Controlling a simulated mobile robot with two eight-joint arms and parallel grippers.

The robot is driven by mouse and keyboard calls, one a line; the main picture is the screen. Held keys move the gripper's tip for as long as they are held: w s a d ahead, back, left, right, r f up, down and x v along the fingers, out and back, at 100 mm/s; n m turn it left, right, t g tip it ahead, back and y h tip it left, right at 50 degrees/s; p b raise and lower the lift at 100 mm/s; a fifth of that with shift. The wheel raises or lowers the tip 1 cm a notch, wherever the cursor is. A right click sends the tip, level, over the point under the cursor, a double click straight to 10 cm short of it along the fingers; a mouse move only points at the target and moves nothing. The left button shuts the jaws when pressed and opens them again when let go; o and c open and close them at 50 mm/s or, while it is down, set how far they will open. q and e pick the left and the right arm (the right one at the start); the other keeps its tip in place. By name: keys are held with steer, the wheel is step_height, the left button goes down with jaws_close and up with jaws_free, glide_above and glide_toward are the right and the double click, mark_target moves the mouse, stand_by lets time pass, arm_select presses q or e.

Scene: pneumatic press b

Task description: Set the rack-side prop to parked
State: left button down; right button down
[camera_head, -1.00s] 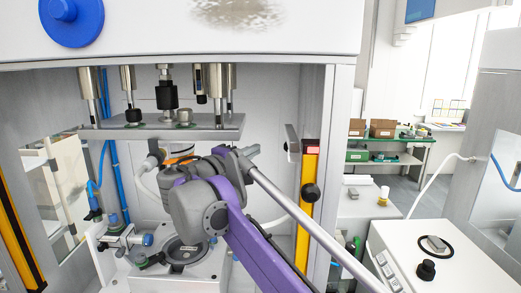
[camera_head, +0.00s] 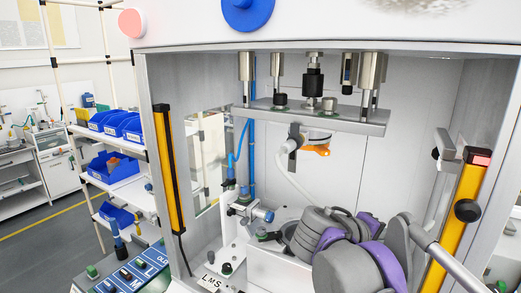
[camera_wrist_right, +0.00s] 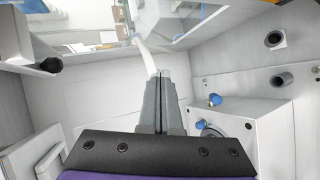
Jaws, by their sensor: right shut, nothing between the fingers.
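I cannot tell for certain which part is the rack-side prop. A grey bar (camera_head: 444,148) with a black knob stands by the right yellow post of the press. On the rack side, at left, the inner wall (camera_head: 190,120) shows no clear prop. My right arm reaches low into the press from the right in the head view and hides its own gripper there. In the right wrist view my right gripper (camera_wrist_right: 161,76) is shut and empty. A pale tube (camera_wrist_right: 146,58) runs just beyond its fingertips; I cannot tell whether they touch. My left gripper is not in view.
The press plate (camera_head: 300,117) hangs above the arm. A white fixture with blue knobs (camera_wrist_right: 245,120) stands right of the gripper in the wrist view. Yellow posts (camera_head: 168,165) flank the opening. A rack with blue bins (camera_head: 113,168) stands outside at left.

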steer(key=s+a+f+m+y, duration=0.1)
steer(key=s+a+f+y, duration=0.2)
steer(key=s+f, duration=0.3)
steer(key=s+a+f+m+y, duration=0.2)
steer(key=s+f+y, duration=0.3)
steer(key=f, duration=1)
steer(key=s+a+f+m+y, duration=0.1)
steer(key=s+a+f+y, duration=0.2)
steer(key=s+f, duration=0.4)
step_height(320, 180, down, 3)
steer(key=shift+s+a+f+m+y, duration=0.2)
steer(key=shift+a+m+y, duration=0.15)
steer(key=shift+a, duration=0.5)
